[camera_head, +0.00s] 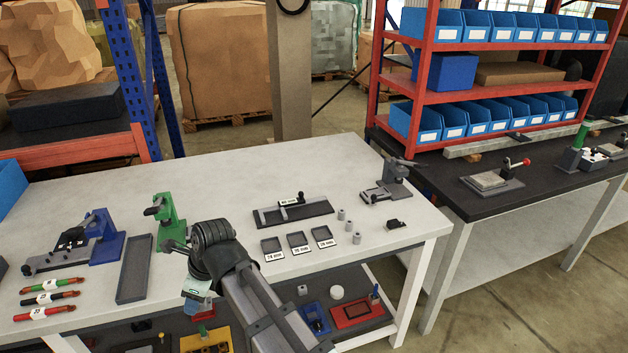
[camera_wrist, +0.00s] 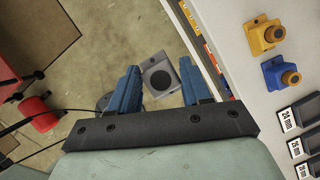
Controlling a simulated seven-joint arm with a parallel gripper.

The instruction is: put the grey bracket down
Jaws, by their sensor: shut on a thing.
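My gripper (camera_head: 197,300) hangs below my arm at the front edge of the white table, left of centre in the head view. In the wrist view its two blue fingers (camera_wrist: 160,88) are shut on the grey bracket. The grey bracket (camera_wrist: 159,76) shows between the fingertips as a light grey square plate with a dark round hole, with the floor behind it. In the head view the bracket cannot be made out.
The white table (camera_head: 290,180) carries labelled trays (camera_head: 298,241), a dark flat plate (camera_head: 135,268), green (camera_head: 168,212) and blue (camera_head: 107,240) fixtures and red and green markers (camera_head: 45,313). The wrist view shows yellow (camera_wrist: 265,35) and blue (camera_wrist: 281,74) parts. The table's left back is clear.

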